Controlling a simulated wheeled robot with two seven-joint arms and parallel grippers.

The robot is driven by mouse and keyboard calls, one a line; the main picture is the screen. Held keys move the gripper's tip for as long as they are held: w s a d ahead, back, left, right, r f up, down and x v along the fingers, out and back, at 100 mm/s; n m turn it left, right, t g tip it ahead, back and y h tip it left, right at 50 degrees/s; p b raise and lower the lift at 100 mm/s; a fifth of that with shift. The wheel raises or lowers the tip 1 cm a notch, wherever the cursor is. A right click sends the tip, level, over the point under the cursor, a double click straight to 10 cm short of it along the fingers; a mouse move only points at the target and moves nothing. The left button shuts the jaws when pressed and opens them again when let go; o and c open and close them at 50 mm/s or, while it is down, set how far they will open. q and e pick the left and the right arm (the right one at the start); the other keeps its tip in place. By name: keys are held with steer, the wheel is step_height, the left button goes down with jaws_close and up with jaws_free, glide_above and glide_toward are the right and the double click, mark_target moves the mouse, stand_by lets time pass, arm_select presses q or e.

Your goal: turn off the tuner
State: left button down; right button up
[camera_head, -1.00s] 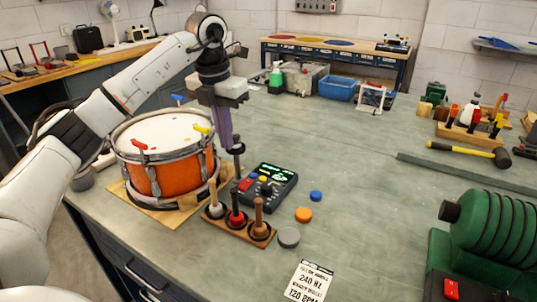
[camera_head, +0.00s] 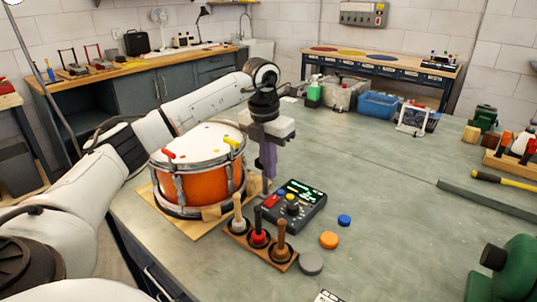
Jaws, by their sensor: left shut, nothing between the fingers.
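The tuner (camera_head: 300,212) is a dark box on the bench, right of the drum. Its display (camera_head: 303,189) is lit green. A red button (camera_head: 271,201), a yellow button and a dark knob show on its top face. My left gripper (camera_head: 269,175) points down with its purplish fingers shut and empty. It appears just above and behind the tuner's left edge, near the red button in the picture; the gap is hard to judge. My right gripper is not in view.
The orange drum (camera_head: 207,188) stands close on the left. A wooden rack (camera_head: 262,248) with upright mallets stands in front of the tuner. Blue (camera_head: 344,220), orange (camera_head: 329,240) and grey (camera_head: 310,263) discs lie to the right.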

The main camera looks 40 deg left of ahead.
mark_target(272, 198)
arm_select(q)
steer(key=f, duration=0.6)
steer(key=shift+w, duration=0.35)
steer(key=shift+w+f+p, duration=0.1)
steer(key=shift+f+p, duration=0.2)
steer(key=shift+f, duration=0.35)
steer(key=shift+f, duration=0.3)
